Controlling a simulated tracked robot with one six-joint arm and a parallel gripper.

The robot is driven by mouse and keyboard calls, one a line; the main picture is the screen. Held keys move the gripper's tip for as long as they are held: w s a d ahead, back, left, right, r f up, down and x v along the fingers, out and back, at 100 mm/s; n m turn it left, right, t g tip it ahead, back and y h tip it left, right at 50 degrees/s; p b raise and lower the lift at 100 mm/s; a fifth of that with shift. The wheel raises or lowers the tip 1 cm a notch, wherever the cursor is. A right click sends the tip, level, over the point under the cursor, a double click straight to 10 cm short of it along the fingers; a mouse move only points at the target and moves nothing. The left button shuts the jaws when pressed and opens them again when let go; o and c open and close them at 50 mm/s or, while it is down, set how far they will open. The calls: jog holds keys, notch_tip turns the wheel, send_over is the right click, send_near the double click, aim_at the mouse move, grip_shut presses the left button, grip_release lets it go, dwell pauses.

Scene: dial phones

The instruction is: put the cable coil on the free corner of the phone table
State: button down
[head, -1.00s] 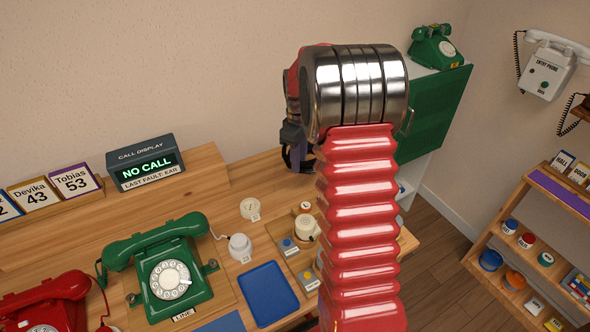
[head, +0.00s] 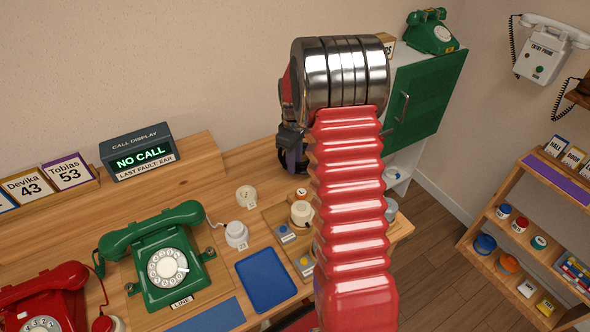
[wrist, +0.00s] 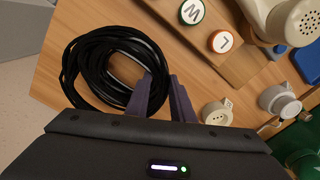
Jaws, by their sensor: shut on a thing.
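The cable coil (wrist: 72,68), a black bundle of loops, shows in the wrist view over the bare wooden top of the phone table (wrist: 52,85). My gripper (wrist: 163,82) has its purple fingers at the coil's right side and is shut on it. I cannot tell whether the coil touches the wood. In the head view my gripper (head: 292,155) is at the back right part of the phone table (head: 225,275), largely hidden behind my red arm.
Round pieces marked M (wrist: 192,12) and 1 (wrist: 221,41) and a cream part (wrist: 300,22) lie right of the coil. A green telephone (head: 165,262), a blue tray (head: 265,280) and a call display (head: 138,152) stand left of my arm. A green cabinet (head: 425,95) stands behind.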

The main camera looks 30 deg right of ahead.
jog(key=shift+f, duration=1.85)
jog(key=c, duration=1.5)
grip_release()
jog(key=shift+c, duration=0.2)
notch_tip(320, 180, up, 12)
jog(key=shift+f, duration=0.15)
jog(key=shift+a+r, duration=0.1)
jog(key=shift+r, duration=0.1)
